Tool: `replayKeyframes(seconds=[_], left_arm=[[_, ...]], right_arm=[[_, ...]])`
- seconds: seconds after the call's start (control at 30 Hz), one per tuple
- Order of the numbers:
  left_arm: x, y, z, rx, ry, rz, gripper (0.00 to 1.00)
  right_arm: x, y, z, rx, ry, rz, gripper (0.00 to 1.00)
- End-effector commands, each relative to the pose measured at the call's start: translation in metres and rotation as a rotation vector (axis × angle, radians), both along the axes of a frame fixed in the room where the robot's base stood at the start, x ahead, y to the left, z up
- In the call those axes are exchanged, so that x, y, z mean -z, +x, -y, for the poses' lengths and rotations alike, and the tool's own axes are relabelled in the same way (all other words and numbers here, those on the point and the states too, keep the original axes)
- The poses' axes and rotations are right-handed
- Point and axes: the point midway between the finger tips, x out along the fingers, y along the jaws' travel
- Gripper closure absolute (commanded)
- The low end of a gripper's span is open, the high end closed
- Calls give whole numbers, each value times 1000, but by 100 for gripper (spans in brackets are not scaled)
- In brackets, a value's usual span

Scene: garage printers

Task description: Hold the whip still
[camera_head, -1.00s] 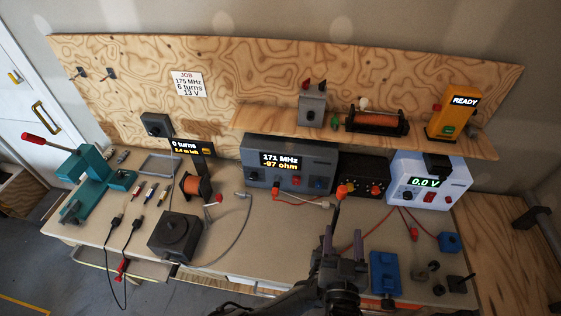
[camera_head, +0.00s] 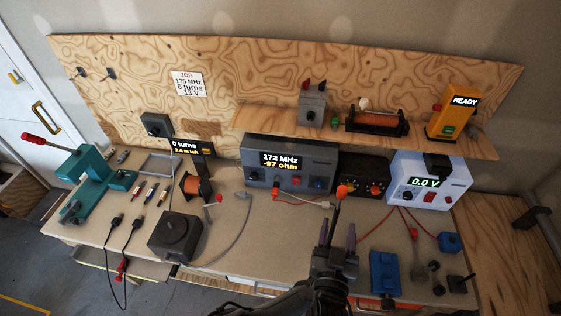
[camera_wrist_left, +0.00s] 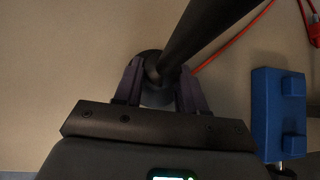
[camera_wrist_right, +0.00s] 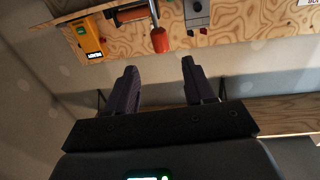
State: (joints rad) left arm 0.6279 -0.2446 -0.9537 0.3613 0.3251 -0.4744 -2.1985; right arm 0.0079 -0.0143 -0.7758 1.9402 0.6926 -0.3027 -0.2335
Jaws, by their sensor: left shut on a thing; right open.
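The whip is a dark upright rod with an orange tip (camera_head: 341,191). In the left wrist view its black shaft (camera_wrist_left: 192,38) leans up to the right. My right gripper (camera_head: 337,230) is open and empty. In the right wrist view the whip's orange tip (camera_wrist_right: 159,40) lies beyond the gap between its fingers (camera_wrist_right: 160,72), apart from them. The meter (camera_head: 288,165) reads 172 MHz and -97 ohm.
A blue box (camera_head: 385,272) stands on the bench right of my grippers, with red leads (camera_head: 375,226) behind it. A white supply (camera_head: 428,180) reads 0.0 V. A shelf (camera_head: 270,122) holds a coil (camera_head: 378,121) and a yellow unit (camera_head: 453,118) reading READY. A dark grey box (camera_head: 175,237) stands left.

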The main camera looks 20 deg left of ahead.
Motion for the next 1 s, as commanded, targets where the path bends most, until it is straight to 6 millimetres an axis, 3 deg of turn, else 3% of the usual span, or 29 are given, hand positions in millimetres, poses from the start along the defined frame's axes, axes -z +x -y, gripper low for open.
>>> replayKeyframes(seconds=[0.37,1.0], left_arm=[[6,-5,-2,0,3,-12,100],[6,-5,-2,0,3,-12,100]], right_arm=[[0,18,-13,99,-13,6,47],[0,87,-15,100,-13,4,47]])
